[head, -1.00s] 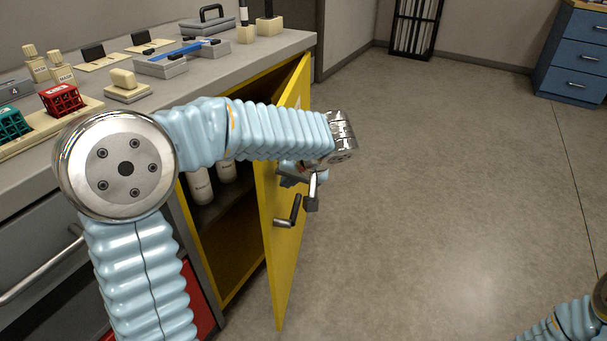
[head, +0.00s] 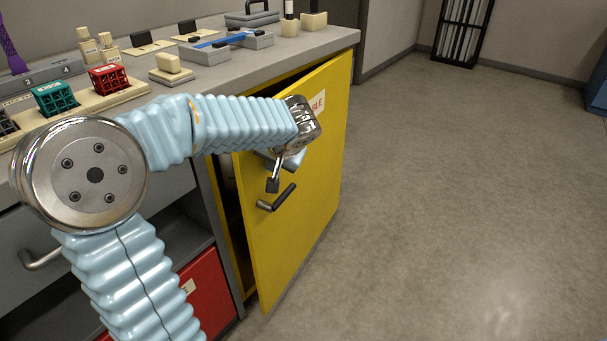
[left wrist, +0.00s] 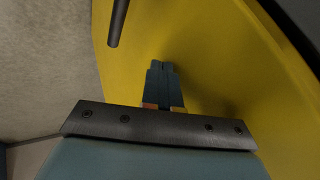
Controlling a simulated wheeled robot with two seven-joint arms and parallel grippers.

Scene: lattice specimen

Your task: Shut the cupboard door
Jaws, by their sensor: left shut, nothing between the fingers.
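The yellow cupboard door (head: 305,215) stands partly open under the counter, with a dark gap along its left edge. Its dark bar handle (head: 277,198) is on the outer face. My left gripper (head: 273,184) is shut and empty, at the outer face of the door just above the handle. In the left wrist view the shut fingers (left wrist: 161,82) point at the yellow door face (left wrist: 215,70), and the handle (left wrist: 118,22) is up and to the left of them. I cannot tell for sure whether the fingertips touch the door. My right gripper is out of view.
The grey counter (head: 330,38) above carries a teal rack (head: 54,98), a red rack (head: 109,78), bottles and trays. A red panel (head: 207,290) is left of the door. The floor (head: 450,190) to the right is clear.

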